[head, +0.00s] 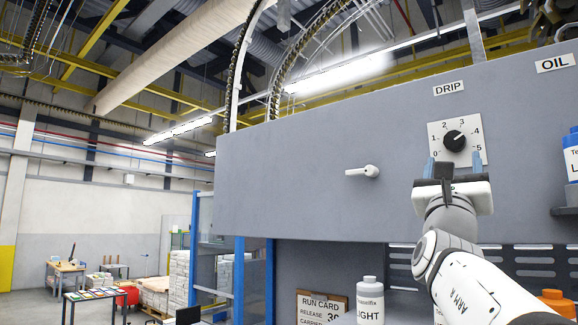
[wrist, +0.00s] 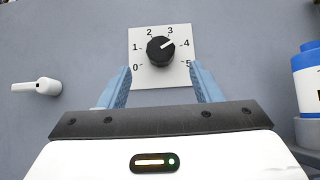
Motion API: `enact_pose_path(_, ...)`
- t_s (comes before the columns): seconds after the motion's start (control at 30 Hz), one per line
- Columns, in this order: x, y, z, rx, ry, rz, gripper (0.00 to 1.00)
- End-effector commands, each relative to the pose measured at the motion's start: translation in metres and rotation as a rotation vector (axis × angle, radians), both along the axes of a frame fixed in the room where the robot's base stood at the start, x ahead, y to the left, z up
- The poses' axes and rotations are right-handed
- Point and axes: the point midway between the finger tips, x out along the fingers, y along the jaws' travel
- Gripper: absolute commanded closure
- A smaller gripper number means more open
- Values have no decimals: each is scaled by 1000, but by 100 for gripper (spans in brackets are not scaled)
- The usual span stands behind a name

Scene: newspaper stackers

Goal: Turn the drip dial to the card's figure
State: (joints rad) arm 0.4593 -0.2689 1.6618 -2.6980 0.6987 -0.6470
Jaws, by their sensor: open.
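The drip dial is a black round knob (head: 455,140) on a white square plate numbered 0 to 5, under a DRIP label (head: 449,88) on the grey panel. In the wrist view the knob (wrist: 160,51) has a white pointer line lying between 3 and 4. My gripper (head: 454,163) is open, its blue fingers apart just below the knob and near the plate's lower sides. The wrist view shows the fingers (wrist: 161,75) either side of the plate, with nothing between them. The run card (head: 320,306) stands at lower centre, partly cut off and covered; no drip figure is readable.
A white lever handle (head: 364,171) sticks out left of the dial. A blue-capped bottle (head: 571,155) stands on a small shelf at right. An orange-topped container (head: 556,302) is at lower right. The panel around the dial is otherwise clear.

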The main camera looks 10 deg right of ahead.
Motion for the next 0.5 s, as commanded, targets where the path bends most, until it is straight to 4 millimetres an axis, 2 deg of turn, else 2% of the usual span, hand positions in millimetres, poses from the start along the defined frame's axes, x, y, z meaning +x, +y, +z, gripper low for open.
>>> enact_pose_path(0.03, 5, -6, 11, 1, 2, -3, 42)
enact_pose_path(0.2, 17, -21, 30, 2, 0, -1, 42)
enact_pose_path(0.5, 26, -32, 43, 2, -3, 1, 42)
